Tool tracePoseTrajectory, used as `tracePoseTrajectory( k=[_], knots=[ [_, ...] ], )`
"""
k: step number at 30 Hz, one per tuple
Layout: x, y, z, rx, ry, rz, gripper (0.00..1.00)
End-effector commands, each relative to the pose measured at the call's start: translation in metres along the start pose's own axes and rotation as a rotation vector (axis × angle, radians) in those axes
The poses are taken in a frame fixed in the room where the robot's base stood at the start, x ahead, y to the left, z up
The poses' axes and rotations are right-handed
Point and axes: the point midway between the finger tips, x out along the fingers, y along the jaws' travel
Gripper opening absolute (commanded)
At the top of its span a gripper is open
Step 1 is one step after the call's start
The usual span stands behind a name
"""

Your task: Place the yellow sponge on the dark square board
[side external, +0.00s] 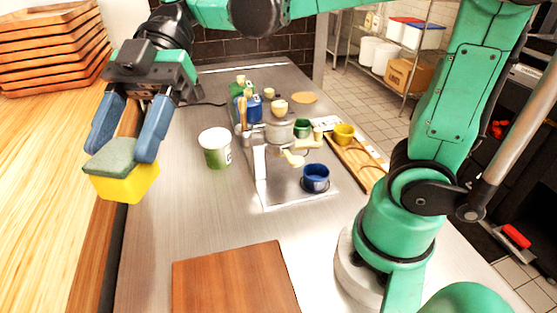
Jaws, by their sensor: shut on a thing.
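The yellow sponge (127,186) has a grey-green scouring layer on top. My gripper (121,150), with blue fingers, is shut on the sponge and holds it at the upper left of the side external view. It appears over the edge between the light wooden counter and the metal counter; its exact height is hard to tell. The square board (234,284) is reddish brown and lies flat on the metal counter at the bottom middle, cut off by the frame's lower edge. Its visible top is bare. The sponge is apart from it, to its upper left.
A white and green tub (215,147) stands on the metal counter (190,213) behind the board. A coffee machine (279,147), a blue cup (315,178) and a wooden tray (368,168) stand further right. Stacked wooden trays (50,45) sit at the far left.

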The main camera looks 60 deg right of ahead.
Motion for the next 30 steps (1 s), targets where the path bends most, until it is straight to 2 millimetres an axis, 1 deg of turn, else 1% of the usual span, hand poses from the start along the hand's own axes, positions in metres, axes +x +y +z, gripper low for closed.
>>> tracePoseTrajectory(
  k=[2, 5, 8, 18, 24, 27, 30],
  knots=[
    [0.006, -0.007, -0.004, -0.025, 0.0, -0.045, 0.0],
    [0.013, -0.009, 0.003, -0.035, 0.0, -0.064, 0.0],
    [0.022, -0.01, 0.019, -0.035, -0.001, -0.063, 0.0],
    [0.057, -0.009, 0.084, -0.032, -0.001, -0.06, 0.0],
    [0.075, -0.009, 0.118, -0.032, -0.001, -0.06, 0.0],
    [0.08, -0.009, 0.128, -0.032, -0.001, -0.06, 0.0],
    [0.083, -0.009, 0.133, -0.032, -0.001, -0.06, 0.0]
  ],
)
